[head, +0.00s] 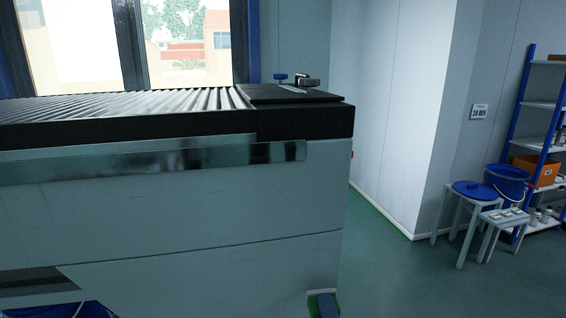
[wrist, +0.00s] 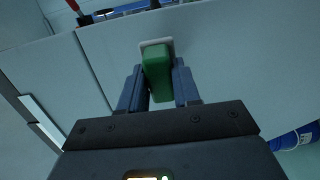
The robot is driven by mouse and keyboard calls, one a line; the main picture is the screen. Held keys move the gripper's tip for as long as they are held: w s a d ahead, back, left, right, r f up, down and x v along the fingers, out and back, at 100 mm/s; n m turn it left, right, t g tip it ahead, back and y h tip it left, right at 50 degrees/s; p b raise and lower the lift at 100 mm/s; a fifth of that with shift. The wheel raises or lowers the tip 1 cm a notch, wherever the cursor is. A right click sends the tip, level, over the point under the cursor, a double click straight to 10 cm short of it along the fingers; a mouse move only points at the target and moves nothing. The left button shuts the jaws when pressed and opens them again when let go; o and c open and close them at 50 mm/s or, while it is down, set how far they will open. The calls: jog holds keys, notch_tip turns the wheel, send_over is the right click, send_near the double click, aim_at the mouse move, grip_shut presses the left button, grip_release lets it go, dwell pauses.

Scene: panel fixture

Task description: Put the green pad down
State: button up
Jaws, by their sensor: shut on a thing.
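The green pad (wrist: 157,77) sits between the two fingers of my gripper (wrist: 159,90) in the wrist view. A pale plate (wrist: 155,42) shows behind its far end, against a light grey panel (wrist: 200,35). My gripper is shut on the pad. In the head view, a small pale-framed spot low on the front of the grey cabinet (head: 200,225) shows dark green and blue at the bottom edge. The pad's underside and the finger contact faces are hidden.
A ribbed black top (head: 150,103) covers the cabinet, with a metal fitting (head: 307,83) at its right end. To the right is open green floor (head: 400,275). Stools, a blue bucket (head: 507,182) and a blue-framed shelf (head: 540,105) stand at the far right.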

jog(key=s+d+f+m+h, duration=0.15)
jog(key=s+d+f, duration=0.25)
jog(key=d+f, duration=0.8)
jog(key=s+d+f, duration=0.1)
jog(key=s+f, duration=0.4)
jog(key=shift+d, duration=0.2)
jog(key=shift+d, duration=0.1)
